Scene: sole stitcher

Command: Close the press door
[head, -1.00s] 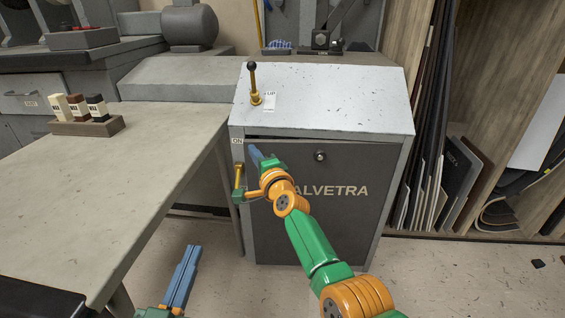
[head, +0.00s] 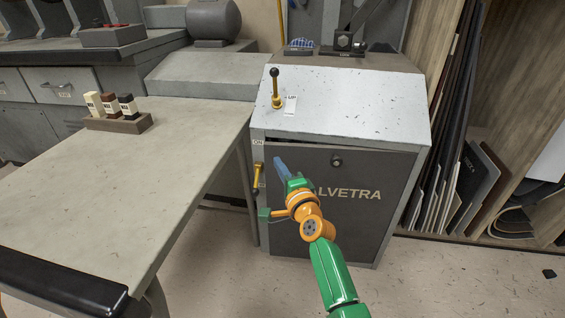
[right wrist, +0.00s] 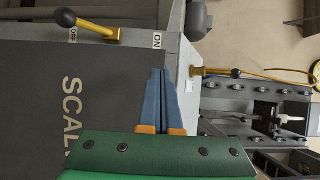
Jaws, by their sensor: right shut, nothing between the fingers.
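The press door (head: 340,215) is a dark grey panel with pale lettering and a round lock (head: 336,161) on the front of the grey press. A thin dark gap shows along its top edge; I cannot tell whether it sits fully flush. My right gripper (head: 279,160) is shut and empty, its blue fingers in front of the door's upper left part and hiding some lettering. In the right wrist view the door (right wrist: 60,100) fills the left side, and the shut fingertips (right wrist: 160,72) lie over its edge near the ON label. My left gripper is out of view.
A yellow lever (head: 257,178) is at the press's left front edge. A black-knobbed lever (head: 276,88) stands on the press top. A worktable (head: 130,180) with small bottles (head: 110,104) is on the left. Sheets (head: 455,150) lean in a rack on the right. The floor is open in front.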

